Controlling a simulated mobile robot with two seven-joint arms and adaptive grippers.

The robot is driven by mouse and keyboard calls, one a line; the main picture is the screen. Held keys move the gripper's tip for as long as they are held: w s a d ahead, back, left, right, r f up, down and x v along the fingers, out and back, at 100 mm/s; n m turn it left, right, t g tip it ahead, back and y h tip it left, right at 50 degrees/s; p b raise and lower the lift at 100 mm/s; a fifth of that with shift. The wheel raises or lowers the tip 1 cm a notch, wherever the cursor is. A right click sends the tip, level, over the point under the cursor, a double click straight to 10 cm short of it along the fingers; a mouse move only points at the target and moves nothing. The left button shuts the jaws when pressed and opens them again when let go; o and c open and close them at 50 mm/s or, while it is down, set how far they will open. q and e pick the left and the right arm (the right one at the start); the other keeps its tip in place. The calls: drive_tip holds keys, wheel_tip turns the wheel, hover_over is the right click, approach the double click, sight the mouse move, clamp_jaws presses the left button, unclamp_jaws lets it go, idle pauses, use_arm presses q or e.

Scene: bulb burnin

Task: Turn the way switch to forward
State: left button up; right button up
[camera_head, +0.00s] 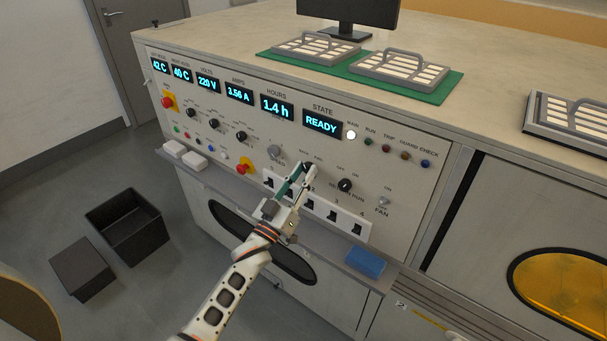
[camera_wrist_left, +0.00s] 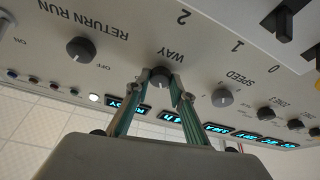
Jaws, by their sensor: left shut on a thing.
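The way switch (camera_wrist_left: 159,79) is a dark round knob on the grey panel, labelled WAY, seen upside down in the left wrist view. My left gripper (camera_wrist_left: 158,86) is shut on it, with one teal finger at each side of the knob. In the head view my left gripper (camera_head: 303,171) reaches up to the panel between the speed knob (camera_head: 274,152) and the return run knob (camera_head: 345,185). The fingers mostly hide the way switch there, and I cannot tell which way its pointer faces. My right gripper is in neither view.
A row of numbered rocker switches (camera_head: 333,216) lies just below my gripper. A red stop button (camera_head: 242,169) is to the left, and a fan switch (camera_head: 382,201) to the right. The state display (camera_head: 322,123) reads READY. A blue block (camera_head: 365,262) lies on the ledge.

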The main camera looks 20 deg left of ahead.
use_arm(q)
drive_tip(key=shift+m, duration=0.3)
drive_tip(key=m+h, duration=0.1)
drive_tip(key=m, duration=0.2)
drive_tip(key=shift+a+f+g+h+b, duration=0.1)
drive_tip(key=shift+g+h+b, duration=0.2)
drive_tip(key=shift+h+b, duration=0.1)
drive_tip(key=m+g+h, duration=0.1)
drive_tip(key=m+h, duration=0.1)
drive_tip(key=m, duration=0.3)
drive_tip(key=shift+a, duration=0.1)
drive_tip(key=m+g+h, duration=0.1)
drive_tip(key=m, duration=0.1)
drive_tip(key=m+h, duration=0.1)
drive_tip(key=m, duration=0.1)
drive_tip(key=shift+w+r+m+g+b, duration=0.1)
drive_tip(key=shift+r+m+g+b, duration=0.1)
drive_tip(key=shift+m+g+b, duration=0.15)
drive_tip(key=shift+m+g+h, duration=0.5)
drive_tip(key=shift+m+g, duration=0.25)
drive_tip(key=shift+m, duration=0.8)
drive_tip(key=o, duration=1.1)
drive_tip(key=shift+o, duration=0.2)
